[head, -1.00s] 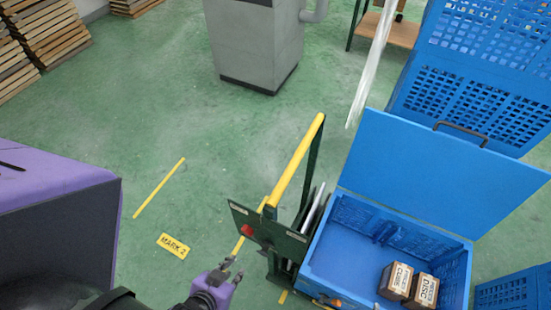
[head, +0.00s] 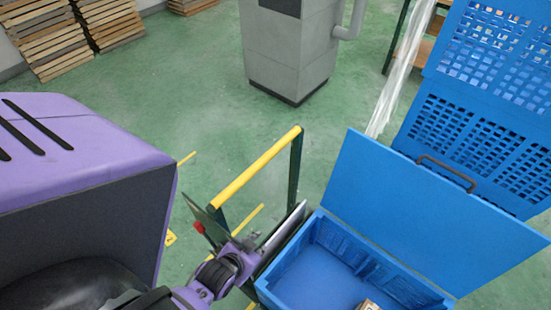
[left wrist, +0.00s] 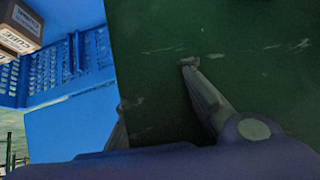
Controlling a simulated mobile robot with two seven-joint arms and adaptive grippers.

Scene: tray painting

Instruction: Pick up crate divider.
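A thin grey panel, which looks like the crate divider (head: 284,232), stands on edge in the green cart between its dark green plate and the blue crate (head: 310,292). My left gripper (head: 246,250) reaches in from the lower left, close to this panel and the green plate. In the left wrist view its two fingers (left wrist: 155,95) are spread apart in front of a dark green surface, with nothing seen between them. I cannot tell whether they touch it. The divider is not clearly seen in the left wrist view. My right gripper is not in view.
The cart's yellow handle (head: 256,168) rises beside the gripper. The crate's blue lid (head: 420,210) stands open. A cardboard box (head: 368,305) sits inside the crate; the left wrist view shows two boxes. A grey cabinet (head: 290,50) stands behind, with free green floor before it.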

